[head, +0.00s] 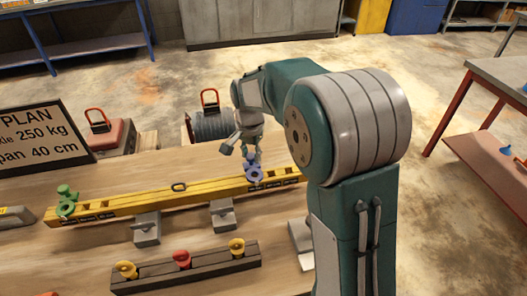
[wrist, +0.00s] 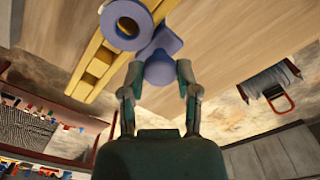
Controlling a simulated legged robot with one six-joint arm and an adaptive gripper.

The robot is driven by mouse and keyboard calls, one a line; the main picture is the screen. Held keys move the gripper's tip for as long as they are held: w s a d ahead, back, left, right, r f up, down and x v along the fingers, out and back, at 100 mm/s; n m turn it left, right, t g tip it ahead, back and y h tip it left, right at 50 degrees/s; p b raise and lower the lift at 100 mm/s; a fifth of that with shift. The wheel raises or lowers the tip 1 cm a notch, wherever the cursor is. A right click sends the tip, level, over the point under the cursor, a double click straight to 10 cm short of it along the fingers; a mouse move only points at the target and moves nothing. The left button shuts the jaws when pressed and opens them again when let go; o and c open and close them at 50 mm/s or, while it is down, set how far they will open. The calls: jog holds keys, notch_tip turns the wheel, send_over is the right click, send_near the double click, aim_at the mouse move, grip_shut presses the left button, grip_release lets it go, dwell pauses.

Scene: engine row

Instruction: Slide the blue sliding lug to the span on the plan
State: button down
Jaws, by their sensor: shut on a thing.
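The blue sliding lug (head: 254,173) sits on the yellow beam (head: 150,197) toward its right part. It also shows in the wrist view (wrist: 125,22), its ring by the beam and its knob between my fingers. My gripper (head: 251,160) is shut on the lug's knob from above. A green lug (head: 66,203) is on the beam's left end. The plan board (head: 45,138) stands at the left, partly cut off; it reads "250 kg" and "pan 40 cm". Dark scale labels run along the beam, too small to read. My arm hides the beam's far right end.
Grey blocks (head: 146,230) support the beam on the wooden table. Weights with orange handles, one red (head: 110,135) and one grey (head: 211,125), stand behind the beam.

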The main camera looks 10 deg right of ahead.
aim_at(250, 155)
jog(key=shift+a+f, duration=0.1)
jog(key=shift+a, duration=0.15)
jog(key=shift+c, duration=1.7)
grip_release()
jog(key=shift+w+d, duration=0.1)
notch_tip(250, 155, up, 12)
